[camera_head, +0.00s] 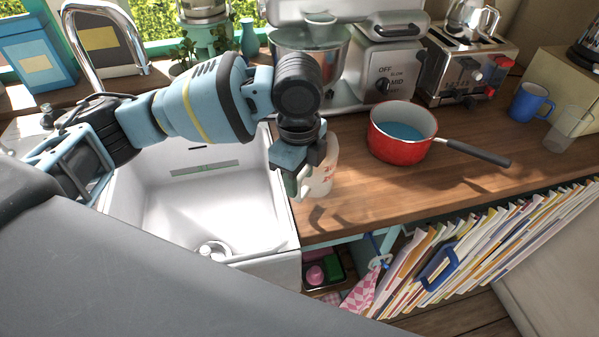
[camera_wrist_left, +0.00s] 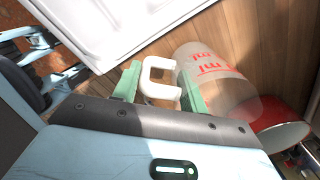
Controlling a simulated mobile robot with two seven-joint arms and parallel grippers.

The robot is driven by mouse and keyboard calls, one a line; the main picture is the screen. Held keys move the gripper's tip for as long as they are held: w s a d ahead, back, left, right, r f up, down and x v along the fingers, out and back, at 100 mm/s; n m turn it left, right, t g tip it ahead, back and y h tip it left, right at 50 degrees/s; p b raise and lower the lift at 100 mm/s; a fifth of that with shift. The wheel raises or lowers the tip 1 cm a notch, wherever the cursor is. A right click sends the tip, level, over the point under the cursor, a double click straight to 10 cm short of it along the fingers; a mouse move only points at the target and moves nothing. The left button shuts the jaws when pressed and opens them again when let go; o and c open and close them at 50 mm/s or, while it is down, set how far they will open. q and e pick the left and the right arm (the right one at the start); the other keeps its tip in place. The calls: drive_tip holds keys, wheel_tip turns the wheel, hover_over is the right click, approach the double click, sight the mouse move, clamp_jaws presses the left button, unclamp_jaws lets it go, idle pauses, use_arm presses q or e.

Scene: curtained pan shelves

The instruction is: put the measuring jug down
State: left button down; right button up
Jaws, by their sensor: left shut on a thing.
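The measuring jug (camera_head: 322,172) is pale and translucent with red markings. It is over the wooden counter, just right of the sink, and roughly upright. My left gripper (camera_head: 300,181) is at its left side, partly covering it. In the left wrist view, the gripper's green fingers (camera_wrist_left: 160,88) are on either side of the jug's white handle (camera_wrist_left: 160,78), and the jug body (camera_wrist_left: 215,78) is beside them. The gripper is shut on the handle. I cannot tell whether the jug's base touches the counter. My right gripper is not in view.
The white sink (camera_head: 215,185) is left of the jug. A red saucepan (camera_head: 400,148) stands to the right, its handle pointing right. A stand mixer (camera_head: 385,70) is behind. The counter (camera_head: 370,190) is bare in front of the saucepan. A blue mug (camera_head: 530,102) stands far right.

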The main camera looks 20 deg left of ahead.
use_arm(q)
drive_tip(key=shift+f, duration=0.2)
drive_tip(key=c, duration=0.7)
unclamp_jaws()
wheel_tip(320, 180, up, 8)
drive_tip(key=shift+f, duration=0.1)
clamp_jaws()
idle(0.6)
